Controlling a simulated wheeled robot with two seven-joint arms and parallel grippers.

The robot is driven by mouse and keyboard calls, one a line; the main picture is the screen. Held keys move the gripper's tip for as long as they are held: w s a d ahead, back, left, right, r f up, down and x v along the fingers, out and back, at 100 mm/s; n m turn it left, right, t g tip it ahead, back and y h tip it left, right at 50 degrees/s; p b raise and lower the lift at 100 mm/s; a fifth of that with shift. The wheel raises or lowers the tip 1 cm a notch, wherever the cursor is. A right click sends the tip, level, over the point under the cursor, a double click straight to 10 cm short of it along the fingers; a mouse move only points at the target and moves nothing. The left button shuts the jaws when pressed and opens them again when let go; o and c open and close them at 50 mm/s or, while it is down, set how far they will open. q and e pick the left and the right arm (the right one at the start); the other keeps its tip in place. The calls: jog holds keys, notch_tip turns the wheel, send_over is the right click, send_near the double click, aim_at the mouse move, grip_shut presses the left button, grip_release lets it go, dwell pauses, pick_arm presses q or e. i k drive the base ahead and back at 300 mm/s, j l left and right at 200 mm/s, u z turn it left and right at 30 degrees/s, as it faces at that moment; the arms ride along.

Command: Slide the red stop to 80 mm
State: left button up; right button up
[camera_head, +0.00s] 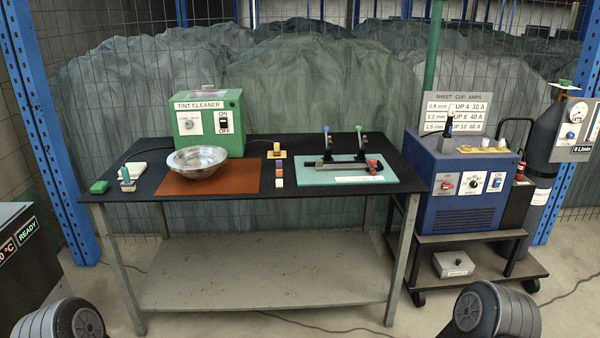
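A small red piece (374,164), which looks like the red stop, sits at the right end of a low dark fixture (340,167) on a teal mat (312,179). The mat lies on the right part of the black table. A white strip (359,179) lies along the mat's front edge; any marks on it are too small to read. Two upright levers stand on the fixture, one blue-tipped (326,129) and one green-tipped (358,128). Neither gripper shows; only rounded parts of my arms appear at the bottom corners.
A steel bowl (197,160) rests on a brown mat (240,178), with a green tint cleaner (225,115) behind it. Small coloured blocks (279,172) stand between the mats. A blue welder (455,190) on a cart stands right of the table. Floor before the table looks clear.

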aim_at(371, 163)
jog(key=i+l, duration=0.1)
jog(key=i, duration=0.75)
jog(key=i+l, duration=0.1)
jog(key=i, duration=0.7)
